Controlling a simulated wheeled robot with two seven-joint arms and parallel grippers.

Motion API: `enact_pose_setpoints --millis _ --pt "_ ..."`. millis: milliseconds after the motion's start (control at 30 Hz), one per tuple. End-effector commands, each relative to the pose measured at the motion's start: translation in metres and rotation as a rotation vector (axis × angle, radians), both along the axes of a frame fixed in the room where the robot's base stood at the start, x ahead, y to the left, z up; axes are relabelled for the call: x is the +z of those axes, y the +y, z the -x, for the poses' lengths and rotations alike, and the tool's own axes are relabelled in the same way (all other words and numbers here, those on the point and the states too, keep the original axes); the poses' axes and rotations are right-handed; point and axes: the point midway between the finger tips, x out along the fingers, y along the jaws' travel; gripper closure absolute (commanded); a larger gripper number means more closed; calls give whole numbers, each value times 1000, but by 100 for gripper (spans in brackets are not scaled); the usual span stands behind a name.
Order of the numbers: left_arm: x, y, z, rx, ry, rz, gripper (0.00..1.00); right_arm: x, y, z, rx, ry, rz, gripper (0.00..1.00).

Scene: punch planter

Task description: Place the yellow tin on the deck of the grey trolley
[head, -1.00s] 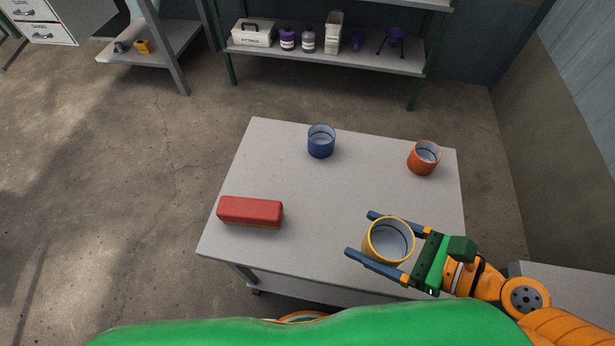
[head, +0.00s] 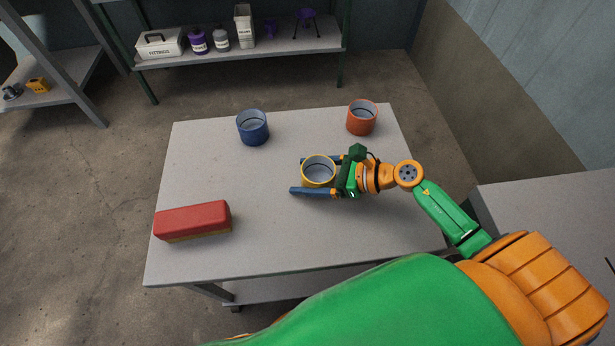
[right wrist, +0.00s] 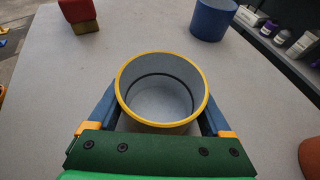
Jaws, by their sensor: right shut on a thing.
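The yellow tin (head: 318,167), an open cup with a yellow rim and grey inside, is between the fingers of my right gripper (head: 306,175), which is shut on it. It is upright over the middle of the grey trolley's deck (head: 290,235), low or on it; I cannot tell whether its base touches. In the right wrist view the yellow tin (right wrist: 162,93) fills the space between the fingers and its base is hidden. My left gripper is not in view.
On the deck stand a blue tin (head: 252,127) at the back left, an orange-red tin (head: 362,118) at the back right and a red block (head: 192,220) at the front left. A grey flat-topped unit (head: 550,210) stands to the right. A shelf (head: 240,52) is behind.

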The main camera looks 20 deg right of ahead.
Motion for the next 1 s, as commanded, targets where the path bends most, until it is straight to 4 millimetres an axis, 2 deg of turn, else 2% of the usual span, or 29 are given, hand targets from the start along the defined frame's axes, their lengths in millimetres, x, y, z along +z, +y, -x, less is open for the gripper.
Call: enact_pose_setpoints --millis 333,367,400,833,1000 --pt "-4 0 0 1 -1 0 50 -5 0 0 0 -2 1 85" --pt "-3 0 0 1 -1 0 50 -4 0 0 1 -2 0 12" --pt "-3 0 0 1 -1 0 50 -4 0 0 1 -1 1 1" --pt "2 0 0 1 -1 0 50 2 -1 1 -1 -1 1 0" --pt "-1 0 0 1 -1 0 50 11 -24 20 1 2 6 0"
